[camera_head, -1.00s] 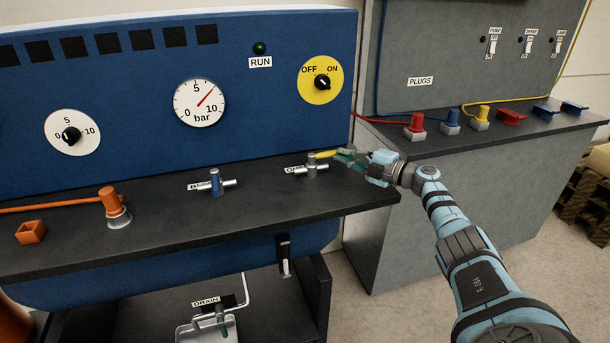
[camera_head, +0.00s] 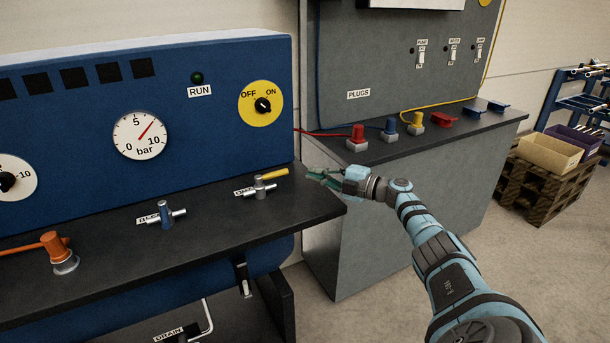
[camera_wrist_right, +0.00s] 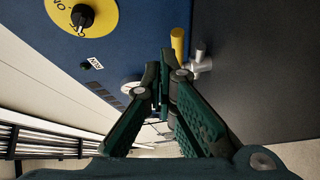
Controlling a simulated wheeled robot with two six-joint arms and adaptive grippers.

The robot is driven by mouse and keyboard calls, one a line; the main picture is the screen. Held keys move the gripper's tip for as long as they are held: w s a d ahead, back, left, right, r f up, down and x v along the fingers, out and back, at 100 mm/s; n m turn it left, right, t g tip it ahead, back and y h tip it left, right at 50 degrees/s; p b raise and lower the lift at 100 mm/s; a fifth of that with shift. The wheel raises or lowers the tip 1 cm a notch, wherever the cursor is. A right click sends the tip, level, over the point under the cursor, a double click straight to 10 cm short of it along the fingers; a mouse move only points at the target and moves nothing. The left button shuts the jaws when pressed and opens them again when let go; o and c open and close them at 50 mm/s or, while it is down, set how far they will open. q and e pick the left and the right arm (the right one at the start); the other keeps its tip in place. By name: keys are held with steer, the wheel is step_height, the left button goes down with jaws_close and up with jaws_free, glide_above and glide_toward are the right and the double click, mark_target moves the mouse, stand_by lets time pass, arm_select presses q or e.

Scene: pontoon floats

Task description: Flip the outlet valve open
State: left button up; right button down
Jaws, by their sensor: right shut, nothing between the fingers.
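The outlet valve (camera_head: 261,190) stands on the dark bench ledge, a small grey metal fitting with a yellow lever (camera_head: 273,174). The lever points right in the head view, roughly along the pipe. The label beside the valve is partly hidden. My right gripper (camera_head: 311,174) is to the right of the lever's end, with a small gap in the picture. Its green fingers are shut and empty. In the right wrist view, the yellow lever (camera_wrist_right: 177,45) and the grey valve body (camera_wrist_right: 201,62) show just beyond the fingertips (camera_wrist_right: 163,62). My left gripper is out of view.
A blue-handled valve (camera_head: 166,216) and an orange fitting (camera_head: 57,250) stand farther left on the ledge. The blue panel (camera_head: 215,140) with gauge (camera_head: 140,135) and yellow OFF/ON knob (camera_head: 261,104) rises behind. A grey bench with coloured plugs (camera_head: 358,134) stands to the right.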

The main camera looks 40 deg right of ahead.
steer(key=d+b, duration=0.2)
steer(key=d+f+b, duration=0.1)
steer(key=d, duration=0.1)
steer(key=shift+s+f, duration=0.1)
steer(key=shift+s, duration=0.3)
steer(key=shift+s+d+b, duration=0.15)
steer(key=shift+d+b, duration=0.1)
steer(key=shift+b, duration=0.05)
steer(key=shift+s+r, duration=0.2)
steer(key=shift+r, duration=0.05)
steer(key=shift+s+r, duration=0.2)
steer(key=shift+w+f, duration=0.1)
steer(key=shift+w, duration=0.05)
